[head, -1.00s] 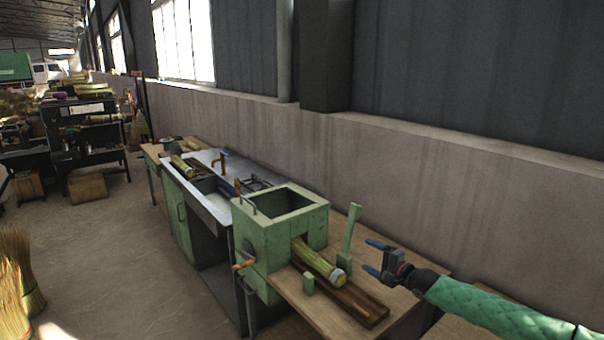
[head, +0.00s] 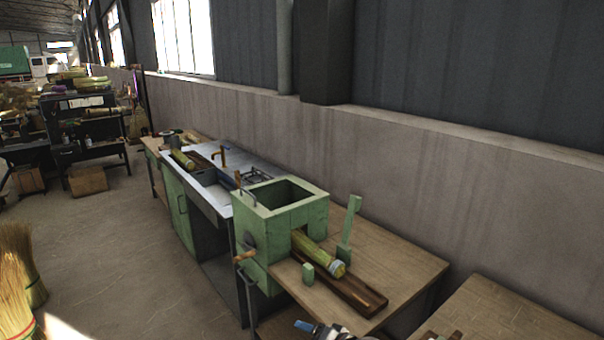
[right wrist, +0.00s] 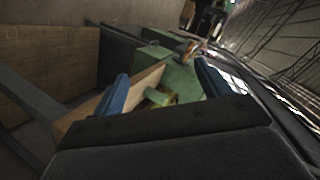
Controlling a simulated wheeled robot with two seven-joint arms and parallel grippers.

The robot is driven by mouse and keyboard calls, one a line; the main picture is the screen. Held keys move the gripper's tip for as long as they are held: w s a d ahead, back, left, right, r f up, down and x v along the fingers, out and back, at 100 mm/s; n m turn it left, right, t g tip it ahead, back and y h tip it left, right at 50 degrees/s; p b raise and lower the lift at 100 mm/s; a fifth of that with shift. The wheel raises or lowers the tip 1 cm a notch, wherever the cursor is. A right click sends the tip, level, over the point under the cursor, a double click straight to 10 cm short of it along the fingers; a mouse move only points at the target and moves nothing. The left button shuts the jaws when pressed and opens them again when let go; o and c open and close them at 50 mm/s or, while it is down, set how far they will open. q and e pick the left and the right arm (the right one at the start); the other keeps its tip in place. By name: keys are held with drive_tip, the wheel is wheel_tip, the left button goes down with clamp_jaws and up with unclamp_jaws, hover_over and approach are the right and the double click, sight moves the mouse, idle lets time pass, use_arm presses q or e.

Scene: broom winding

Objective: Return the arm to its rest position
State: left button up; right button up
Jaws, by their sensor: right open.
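My right gripper (head: 318,329) shows only in part at the bottom edge of the head view, below the front of the wooden bench. In the right wrist view its two blue fingers stand wide apart with nothing between them (right wrist: 163,88); the gripper is open and empty. The green winding machine (head: 283,222) stands on the bench, apart from the gripper, and also shows beyond the fingers in the right wrist view (right wrist: 180,80). A broom bundle (head: 318,254) with a pale band at its end sticks out of the machine. My left gripper is not in view.
The wooden bench top (head: 398,262) is clear on its right side. Another wooden table (head: 510,312) stands at lower right. A metal sink counter (head: 212,187) is left of the machine. Straw bundles (head: 18,285) stand on the floor at left. A wall runs behind.

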drive_tip(key=s+d+f+n+g+h, duration=0.25)
drive_tip(key=s+d, duration=0.35)
drive_tip(key=s, duration=0.6)
drive_tip(key=s+d+f+n+g+h, duration=0.15)
drive_tip(key=s+d+h, duration=0.35)
drive_tip(key=s, duration=0.8)
drive_tip(key=s+d+f+n+g+h, duration=0.1)
drive_tip(key=s+d+f+g+h, duration=0.15)
drive_tip(key=s+d, duration=0.7)
drive_tip(key=s+a+f, duration=0.1)
drive_tip(key=s+f, duration=0.1)
drive_tip(key=f, duration=1.2)
drive_tip(key=s+a+f+g, duration=0.1)
drive_tip(key=s+a+f, duration=0.1)
drive_tip(key=f, duration=1.2)
drive_tip(key=s+a+f+y, duration=0.1)
drive_tip(key=s+a+f, duration=0.1)
drive_tip(key=f, duration=1.1)
drive_tip(key=shift+s+a+f, duration=0.15)
drive_tip(key=shift+s+f, duration=0.25)
drive_tip(key=shift+s, duration=0.35)
drive_tip(key=shift+g, duration=0.25)
